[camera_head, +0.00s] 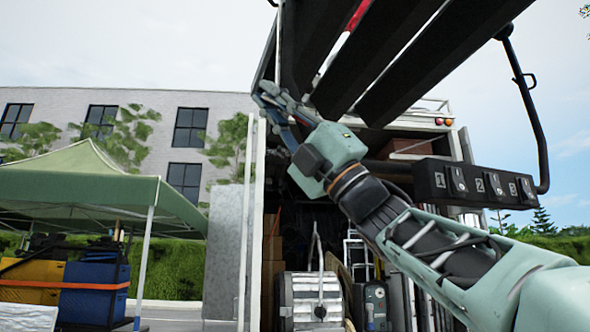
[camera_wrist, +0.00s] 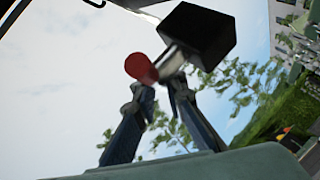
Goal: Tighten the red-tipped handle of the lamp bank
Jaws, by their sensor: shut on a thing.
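The red-tipped handle (camera_wrist: 141,68) shows in the wrist view, with a round red tip and a short silver shaft running into a black block (camera_wrist: 198,32). My gripper (camera_wrist: 160,86) has its two dark fingers closed at the handle, one near the red tip and the other by the shaft. In the head view my gripper (camera_head: 268,92) is raised to the left edge of the lamp bank (camera_head: 400,50), a set of long dark slats overhead. The handle cannot be made out in the head view.
An open truck (camera_head: 440,150) with crates and gear stands behind my arm. A black control box (camera_head: 475,183) with switches hangs at right by a bent black bar (camera_head: 530,110).

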